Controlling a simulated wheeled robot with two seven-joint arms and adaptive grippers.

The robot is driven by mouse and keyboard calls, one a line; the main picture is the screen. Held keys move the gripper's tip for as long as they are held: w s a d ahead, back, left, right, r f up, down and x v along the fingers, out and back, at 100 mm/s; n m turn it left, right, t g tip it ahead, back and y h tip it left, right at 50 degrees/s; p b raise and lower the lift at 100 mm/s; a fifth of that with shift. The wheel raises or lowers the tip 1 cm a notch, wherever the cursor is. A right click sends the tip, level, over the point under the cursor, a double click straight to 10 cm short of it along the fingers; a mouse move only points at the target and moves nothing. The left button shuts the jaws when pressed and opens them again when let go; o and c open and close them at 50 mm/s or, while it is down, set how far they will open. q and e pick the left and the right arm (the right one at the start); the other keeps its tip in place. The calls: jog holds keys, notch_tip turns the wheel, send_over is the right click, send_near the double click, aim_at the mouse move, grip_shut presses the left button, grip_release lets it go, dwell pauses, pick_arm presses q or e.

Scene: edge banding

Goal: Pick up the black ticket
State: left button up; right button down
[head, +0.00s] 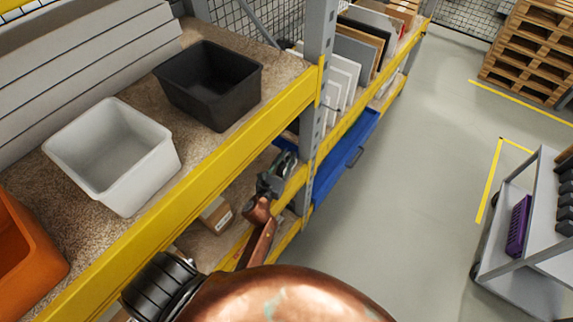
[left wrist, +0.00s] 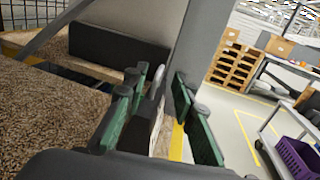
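My left gripper (head: 284,163) is at the lower shelf level, just under the yellow beam and beside the grey upright post. In the left wrist view its two green-padded fingers (left wrist: 160,88) stand apart. A narrow pale and dark piece (left wrist: 156,112) shows in the gap between them; I cannot tell whether it is the black ticket or whether the fingers touch it. No black ticket can be made out surely in either view. My right gripper is not in view.
A white bin (head: 112,150), a black bin (head: 208,85) and an orange bin (head: 25,250) stand on the upper shelf. A blue tray (head: 345,160) juts out beyond the post. A cart with a purple crate (head: 518,226) stands right. The grey aisle floor (head: 400,200) is clear.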

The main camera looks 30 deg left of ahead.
aim_at(286, 161)
pick_arm(q)
grip_shut()
jog(key=shift+r, duration=0.1)
dwell(0.4)
jog(key=shift+r, duration=0.55)
jog(key=r, duration=0.1)
jog(key=r+p, duration=0.1)
jog(key=shift+s+r, duration=0.3)
jog(key=shift+r, duration=0.05)
jog(key=s+d+r+p, duration=0.1)
jog(key=s+d+r, duration=0.1)
jog(key=s+r, duration=0.2)
jog(key=s+d+r+p, duration=0.1)
jog(key=s+d+r, duration=0.1)
jog(key=s+r, duration=0.3)
jog(key=s, duration=0.3)
jog(key=shift+s+d, duration=0.35)
